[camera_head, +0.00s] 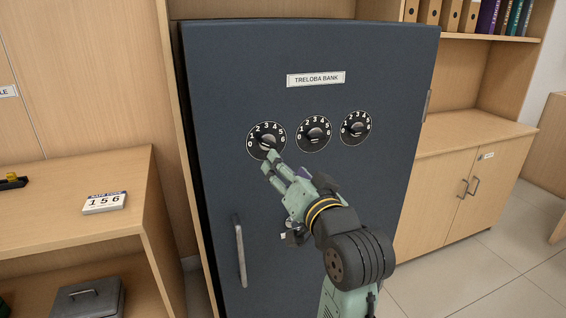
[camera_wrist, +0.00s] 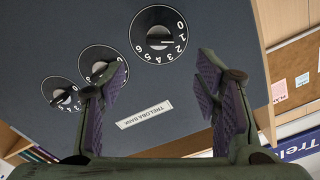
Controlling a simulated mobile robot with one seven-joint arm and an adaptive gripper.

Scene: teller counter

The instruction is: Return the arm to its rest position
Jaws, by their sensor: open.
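My gripper (camera_head: 270,166) is open, with its fingertips just in front of and below the left dial (camera_head: 267,141) on the dark blue safe door (camera_head: 330,190). In the wrist view my gripper (camera_wrist: 165,85) shows two parted fingers with nothing between them but the door and its label behind. The left dial also shows in the wrist view (camera_wrist: 158,35), above the gap between the fingers. The middle dial (camera_head: 313,134) and right dial (camera_head: 356,128) sit to its right in the head view. I cannot tell whether a fingertip touches the left dial.
A vertical door handle (camera_head: 240,250) is at the lower left of the safe. A wooden desk (camera_head: 60,215) with a card reading 156 (camera_head: 104,202) stands left, with a grey metal box (camera_head: 88,298) below. A wooden cabinet (camera_head: 465,190) stands right. Floor is clear at the lower right.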

